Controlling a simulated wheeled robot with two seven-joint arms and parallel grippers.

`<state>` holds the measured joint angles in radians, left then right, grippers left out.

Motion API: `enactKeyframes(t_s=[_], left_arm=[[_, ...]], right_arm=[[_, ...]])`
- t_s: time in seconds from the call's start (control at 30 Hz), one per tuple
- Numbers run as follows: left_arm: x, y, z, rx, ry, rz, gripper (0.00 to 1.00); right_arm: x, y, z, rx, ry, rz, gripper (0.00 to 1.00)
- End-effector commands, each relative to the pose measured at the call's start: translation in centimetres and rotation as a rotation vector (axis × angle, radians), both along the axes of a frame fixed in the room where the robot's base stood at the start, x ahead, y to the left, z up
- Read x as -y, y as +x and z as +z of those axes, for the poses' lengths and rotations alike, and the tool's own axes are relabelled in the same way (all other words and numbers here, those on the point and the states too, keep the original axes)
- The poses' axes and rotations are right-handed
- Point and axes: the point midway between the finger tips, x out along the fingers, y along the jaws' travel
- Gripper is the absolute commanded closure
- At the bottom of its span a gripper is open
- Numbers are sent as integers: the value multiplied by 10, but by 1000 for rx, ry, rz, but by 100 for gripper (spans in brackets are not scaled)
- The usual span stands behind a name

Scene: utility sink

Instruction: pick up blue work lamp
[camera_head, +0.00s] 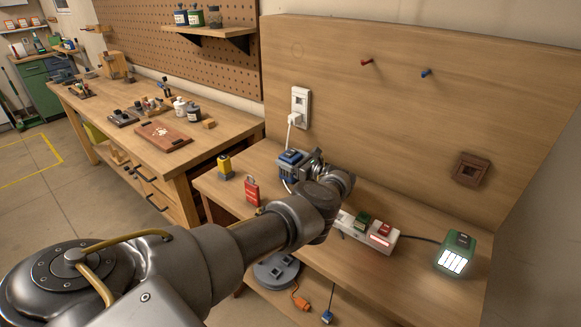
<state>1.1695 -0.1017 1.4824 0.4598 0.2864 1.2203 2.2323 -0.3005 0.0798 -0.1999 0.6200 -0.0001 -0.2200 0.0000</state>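A blue-topped object (289,158), probably the blue work lamp, stands on the wooden bench near the wall outlet. My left arm reaches across from the lower left. Its gripper (311,160) is at the right side of the blue object, close to it or touching it. The wrist and gripper body hide part of the object, and the fingers are too small and covered to show whether they are closed on it. My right gripper is not in view.
A power strip (384,238) with green and red plugs lies right of my wrist. A lit green lamp (455,256) stands at the bench's right. A red item (252,191) and a yellow-grey item (224,166) stand on the left.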

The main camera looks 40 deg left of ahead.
Motion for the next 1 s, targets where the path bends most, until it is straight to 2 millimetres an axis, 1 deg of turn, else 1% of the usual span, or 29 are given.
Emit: enactKeyframes(t_s=[0.03,0.3,0.37,0.63,0.77,0.87,0.93,0.97,1.0], left_arm=[[0,0,0,0,0,0,36],[0,0,0,0,0,0,72],[0,0,0,0,0,0,79],[1,1,3,2,1,0,79],[2,2,12,2,2,-2,79],[5,4,24,2,2,-5,79],[7,6,37,2,3,-10,79],[12,7,43,1,2,-15,79],[21,8,51,2,1,-19,79]], right_arm=[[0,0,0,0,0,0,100],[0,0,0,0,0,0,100],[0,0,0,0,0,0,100],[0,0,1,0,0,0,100],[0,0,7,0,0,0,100],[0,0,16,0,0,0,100],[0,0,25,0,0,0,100],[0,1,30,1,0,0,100],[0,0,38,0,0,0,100]])
